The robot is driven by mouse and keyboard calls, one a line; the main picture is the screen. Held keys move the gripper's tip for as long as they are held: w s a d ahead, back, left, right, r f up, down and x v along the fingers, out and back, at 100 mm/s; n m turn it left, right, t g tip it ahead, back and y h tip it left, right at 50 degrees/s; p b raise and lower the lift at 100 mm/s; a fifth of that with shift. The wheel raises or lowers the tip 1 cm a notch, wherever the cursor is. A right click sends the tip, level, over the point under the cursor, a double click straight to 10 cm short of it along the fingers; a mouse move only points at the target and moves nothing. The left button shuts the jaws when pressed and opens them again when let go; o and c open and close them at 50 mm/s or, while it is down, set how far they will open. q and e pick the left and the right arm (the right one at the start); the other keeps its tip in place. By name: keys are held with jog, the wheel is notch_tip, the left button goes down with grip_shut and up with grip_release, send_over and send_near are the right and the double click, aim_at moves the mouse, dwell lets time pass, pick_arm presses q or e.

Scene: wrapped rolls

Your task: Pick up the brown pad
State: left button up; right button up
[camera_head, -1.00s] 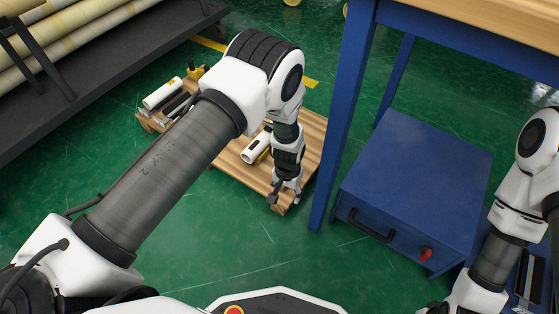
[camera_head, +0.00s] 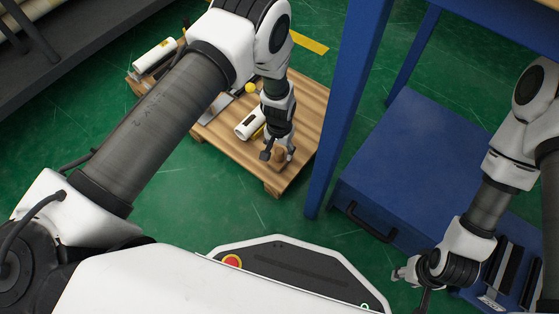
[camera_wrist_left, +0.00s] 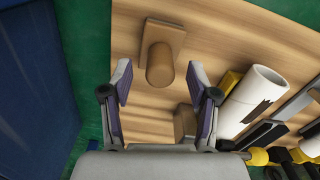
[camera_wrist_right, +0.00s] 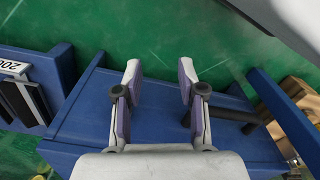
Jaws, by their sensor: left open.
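A brown pad (camera_wrist_left: 162,50) with a rounded raised part lies on the wooden pallet (camera_wrist_left: 225,20) in the left wrist view. It sits just beyond and between the fingertips of my left gripper (camera_wrist_left: 158,82), which is open and empty. In the head view my left gripper (camera_head: 278,154) hangs low over the pallet near its front corner. A second brown block (camera_wrist_left: 185,122) lies on the pallet close to the gripper's right finger. My right gripper (camera_wrist_right: 158,85) is open and empty above the blue cabinet.
A white roll (camera_wrist_left: 255,95) with a black label lies on the pallet beside the left gripper. Another white roll (camera_head: 155,56) lies farther left. The blue cabinet (camera_head: 410,160) and a blue table leg (camera_head: 335,110) stand right of the pallet. Green floor is clear in front.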

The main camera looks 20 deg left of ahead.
pick_arm(q)
notch_tip(320, 180, down, 3)
jog(key=shift+r+b, duration=0.1)
jog(key=shift+b, duration=0.2)
jog(key=shift+r, duration=0.15)
grip_shut()
pick_arm(e)
jog(key=shift+f, duration=0.85)
pick_arm(q)
jog(key=shift+r, duration=0.1)
pick_arm(e)
jog(key=shift+r, duration=0.1)
pick_arm(q)
notch_tip(320, 180, up, 10)
jog(key=p, duration=0.6)
pick_arm(e)
notch_tip(320, 180, up, 6)
jog(key=shift+f, duration=0.1)
